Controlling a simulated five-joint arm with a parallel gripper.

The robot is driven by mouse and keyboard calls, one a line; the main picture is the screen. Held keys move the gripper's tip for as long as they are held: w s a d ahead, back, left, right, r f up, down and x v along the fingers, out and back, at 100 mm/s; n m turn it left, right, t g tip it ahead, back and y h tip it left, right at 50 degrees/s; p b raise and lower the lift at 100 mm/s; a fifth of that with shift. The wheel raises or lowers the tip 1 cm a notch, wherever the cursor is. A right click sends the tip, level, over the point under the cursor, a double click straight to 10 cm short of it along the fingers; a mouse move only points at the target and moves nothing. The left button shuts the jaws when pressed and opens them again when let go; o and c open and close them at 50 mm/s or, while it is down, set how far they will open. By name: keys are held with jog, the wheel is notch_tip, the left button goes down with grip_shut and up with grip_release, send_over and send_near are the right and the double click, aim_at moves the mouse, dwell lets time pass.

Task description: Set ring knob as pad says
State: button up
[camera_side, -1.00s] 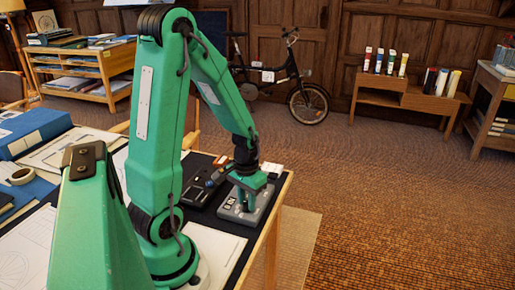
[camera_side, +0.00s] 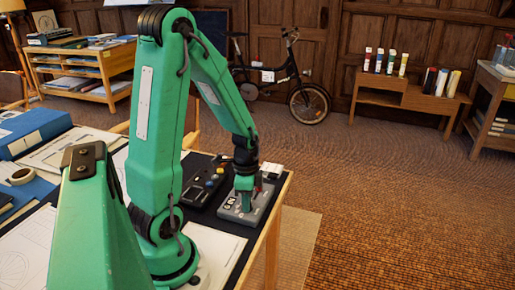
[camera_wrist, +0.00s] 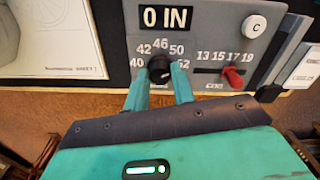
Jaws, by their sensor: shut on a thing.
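The black ring knob (camera_wrist: 159,68) sits on a grey panel (camera_wrist: 215,35), inside an arc of numbers; 40, 42, 46 and 50 are readable, and the rightmost is partly hidden by a finger. My gripper (camera_wrist: 160,78) is shut on the knob, one green finger on each side. The knob's pointer mark is too small to read. In the side view my gripper (camera_side: 244,203) reaches down onto the panel (camera_side: 236,216) near the table corner. A black label (camera_wrist: 166,18) on the panel reads "0 IN". I cannot tell which item is the pad.
Right of the knob, a red slider (camera_wrist: 232,78) sits under 13, 15, 17, 19. A white "C" button (camera_wrist: 254,27) is at upper right. A drawing sheet (camera_wrist: 45,40) lies left of the panel. A dark box with coloured buttons (camera_side: 205,187) stands beside it in the side view.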

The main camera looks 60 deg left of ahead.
jog(key=shift+m, duration=1.7)
jog(key=o, duration=1)
jog(key=shift+r, duration=3.9)
jog(key=shift+r, duration=0.1)
